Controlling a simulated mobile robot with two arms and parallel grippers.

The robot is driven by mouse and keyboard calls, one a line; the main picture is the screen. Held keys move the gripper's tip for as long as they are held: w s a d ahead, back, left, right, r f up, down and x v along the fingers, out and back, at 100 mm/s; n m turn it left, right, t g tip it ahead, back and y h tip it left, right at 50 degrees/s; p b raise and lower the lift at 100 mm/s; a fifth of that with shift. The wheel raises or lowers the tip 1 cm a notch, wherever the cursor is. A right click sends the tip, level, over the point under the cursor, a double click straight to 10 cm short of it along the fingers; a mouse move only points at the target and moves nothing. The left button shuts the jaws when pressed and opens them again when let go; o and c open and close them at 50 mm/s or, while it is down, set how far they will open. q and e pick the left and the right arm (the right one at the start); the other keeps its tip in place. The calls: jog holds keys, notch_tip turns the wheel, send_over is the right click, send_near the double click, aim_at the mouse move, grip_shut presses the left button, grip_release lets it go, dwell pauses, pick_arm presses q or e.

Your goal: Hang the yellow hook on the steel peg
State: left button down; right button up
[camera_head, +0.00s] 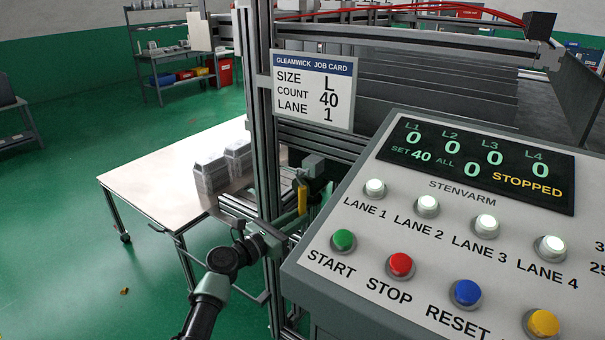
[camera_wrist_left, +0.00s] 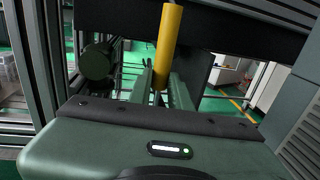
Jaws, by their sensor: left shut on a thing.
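The yellow hook (camera_head: 303,200) is an upright yellow bar beside the aluminium frame post, left of the control panel. My left gripper (camera_head: 301,208) reaches in from below left and is shut on it. I cannot make out the steel peg in either view. My right gripper is not in view.
The control panel (camera_head: 330,245) stands close right of the gripper. The frame post (camera_head: 262,120) and job card (camera_head: 313,90) are just behind. A table (camera_head: 140,185) carries grey stacked packs (camera_head: 211,175). A dark green cylinder (camera_wrist_left: 97,61) sits left of the fingers.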

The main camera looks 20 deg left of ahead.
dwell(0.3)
pick_arm(q)
jog(key=c, duration=1.2)
grip_release()
jog(key=shift+c, duration=0.2)
